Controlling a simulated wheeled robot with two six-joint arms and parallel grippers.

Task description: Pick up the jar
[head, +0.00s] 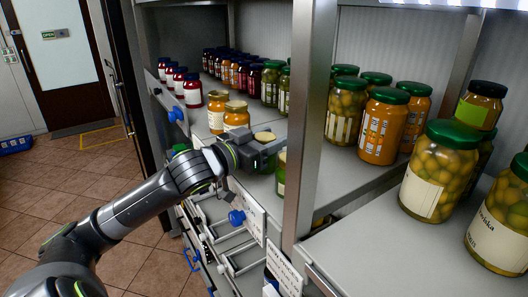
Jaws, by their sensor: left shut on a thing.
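My left arm comes in from the lower left, and its gripper (266,147) is at the shelf's front edge, just left of the metal post. The gripper is shut on a jar with a yellowish lid (264,136). The lid shows above the fingers, and most of the jar's body is hidden by the gripper. I cannot tell whether the jar touches the shelf. Two amber jars with gold lids, one of them nearest the gripper (236,115), stand just behind it. My right gripper is not in view.
A metal post (309,120) stands close right of the gripper. A partly hidden jar (281,173) shows beside the post. Large green-lidded jars (439,172) fill the right shelf; red jars (192,90) line the left. Drawer fronts and blue knobs (237,217) lie below. The tiled floor at left is mostly clear.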

